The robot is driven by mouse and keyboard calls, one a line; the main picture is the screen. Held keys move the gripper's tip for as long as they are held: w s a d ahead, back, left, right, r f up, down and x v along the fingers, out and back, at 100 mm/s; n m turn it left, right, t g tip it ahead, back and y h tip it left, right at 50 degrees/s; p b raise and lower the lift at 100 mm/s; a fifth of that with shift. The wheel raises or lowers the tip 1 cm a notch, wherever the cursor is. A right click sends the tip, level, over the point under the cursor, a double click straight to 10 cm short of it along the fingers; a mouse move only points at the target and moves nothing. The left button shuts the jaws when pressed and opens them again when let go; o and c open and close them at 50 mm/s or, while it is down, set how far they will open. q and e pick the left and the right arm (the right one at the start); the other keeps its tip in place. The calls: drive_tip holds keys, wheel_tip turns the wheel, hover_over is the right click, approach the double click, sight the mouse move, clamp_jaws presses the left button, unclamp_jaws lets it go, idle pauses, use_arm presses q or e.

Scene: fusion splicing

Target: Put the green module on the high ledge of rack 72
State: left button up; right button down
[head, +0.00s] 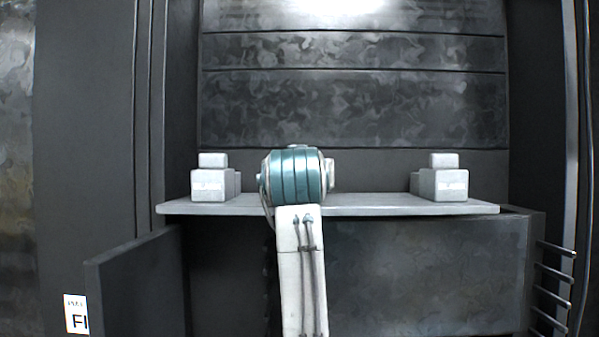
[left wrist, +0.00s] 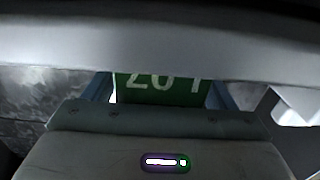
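In the left wrist view, a green face with white characters (left wrist: 160,88), partly covered, shows just beyond the palm of my left gripper. Blue strips flank it on both sides, with a thin bright sliver at its left; whether the gripper grips it I cannot tell. In the head view no green module shows. A pale ledge (head: 380,205) runs across the dark rack. My arm, with a teal joint, rises in the middle in front of the ledge and hides its centre. No gripper fingers show there, and I see no rack number 72.
A white stepped block (head: 212,184) stands at the ledge's left end and a similar block (head: 440,184) at its right end. A dark panel (head: 135,285) juts out at lower left. Dark rods (head: 555,275) stick out at lower right. The ledge between arm and right block is bare.

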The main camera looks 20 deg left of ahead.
use_arm(q)
drive_tip(key=shift+s, duration=0.1)
drive_tip(key=b+v, duration=0.1)
drive_tip(key=v, duration=0.1)
drive_tip(key=b+v, duration=0.1)
drive_tip(key=v, duration=0.1)
drive_tip(key=b+v, duration=0.2)
drive_tip(key=shift+s+d+f, duration=0.1)
drive_tip(key=shift+s+f, duration=0.05)
drive_tip(key=shift+f, duration=0.1)
drive_tip(key=b+v, duration=0.1)
drive_tip(key=b, duration=0.2)
drive_tip(key=b+v, duration=0.2)
drive_tip(key=b, duration=0.1)
drive_tip(key=b+v, duration=0.2)
drive_tip(key=shift+s+d+r+b, duration=0.1)
drive_tip(key=shift+s+r+b, duration=0.1)
drive_tip(key=shift+r+b, duration=0.15)
